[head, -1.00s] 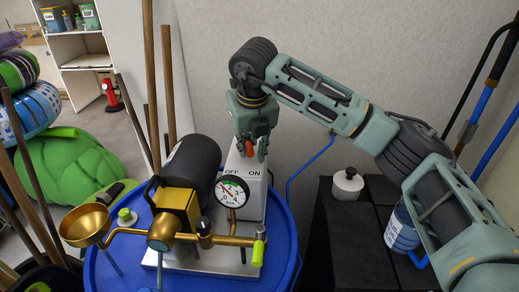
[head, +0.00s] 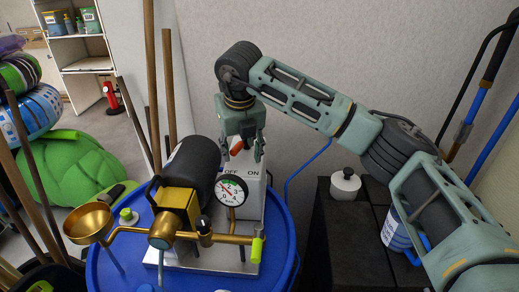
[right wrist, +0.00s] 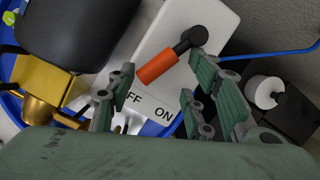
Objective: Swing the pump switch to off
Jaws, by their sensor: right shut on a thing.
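The pump switch (head: 236,148) is an orange handle on a dark pivot, on a white switch box (head: 252,192) marked OFF at left and ON at right. In the right wrist view the handle (right wrist: 157,68) slants down-left from its pivot, pointing toward the OFF side. My right gripper (head: 240,155) reaches down over the box with its fingers on both sides of the handle, shut on it. In the right wrist view my right gripper's fingers (right wrist: 160,85) flank the handle. My left gripper is out of view.
The pump (head: 190,165), with a dark cylinder, brass pipes and a pressure gauge (head: 231,190), stands left of the box on a blue drum (head: 284,255). Wooden poles (head: 168,75) rise behind. A black cabinet (head: 345,240) with a white pot (head: 345,184) stands right.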

